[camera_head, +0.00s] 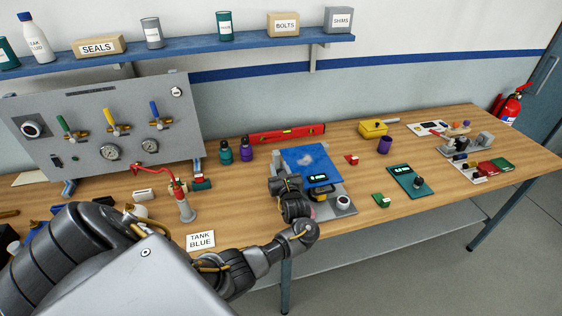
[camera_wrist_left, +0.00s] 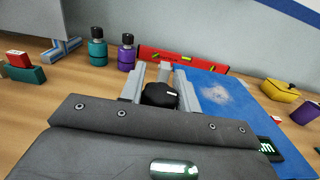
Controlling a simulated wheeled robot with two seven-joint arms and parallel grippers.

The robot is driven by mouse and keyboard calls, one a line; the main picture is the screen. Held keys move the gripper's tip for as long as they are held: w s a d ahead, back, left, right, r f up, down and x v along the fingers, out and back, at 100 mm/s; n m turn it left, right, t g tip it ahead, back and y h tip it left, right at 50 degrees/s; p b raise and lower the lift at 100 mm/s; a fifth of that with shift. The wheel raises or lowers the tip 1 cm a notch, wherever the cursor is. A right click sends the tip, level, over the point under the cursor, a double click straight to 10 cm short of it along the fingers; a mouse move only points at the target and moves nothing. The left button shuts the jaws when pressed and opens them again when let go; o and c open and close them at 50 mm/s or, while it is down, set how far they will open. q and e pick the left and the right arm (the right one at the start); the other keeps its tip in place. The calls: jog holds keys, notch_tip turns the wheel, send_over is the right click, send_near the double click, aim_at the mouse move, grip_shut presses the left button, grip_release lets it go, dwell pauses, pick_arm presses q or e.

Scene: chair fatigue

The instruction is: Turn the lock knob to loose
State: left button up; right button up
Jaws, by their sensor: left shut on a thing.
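The lock knob (camera_wrist_left: 159,95) is black with a small pale mark. In the left wrist view it sits between the grey fingers of my left gripper (camera_wrist_left: 163,84), which is shut on it. In the head view my left gripper (camera_head: 282,186) is at the left edge of the test fixture (camera_head: 341,213), and it hides the knob there. The fixture carries a blue panel (camera_head: 312,160) with a worn pale patch and a small lit display (camera_head: 318,178). Which setting the knob is at cannot be read. My right gripper is not in view.
Teal (camera_head: 226,152) and purple (camera_head: 246,149) bottles and a red level (camera_head: 287,134) stand behind the fixture. A red-handled grey tool (camera_head: 184,203) is to the left. A gauge panel (camera_head: 105,130) stands at the back left.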

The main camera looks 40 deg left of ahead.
pick_arm(q)
jog(key=shift+s+n+g+y, duration=0.15)
jog(key=shift+n+g+y, duration=0.75)
jog(key=shift+n+g, duration=0.65)
jog(key=shift+g, duration=0.45)
jog(key=shift+a+r+g, duration=0.1)
jog(key=shift+a+g, duration=0.05)
jog(key=shift+g, duration=0.15)
jog(key=o, duration=1)
jog(key=shift+s, duration=0.1)
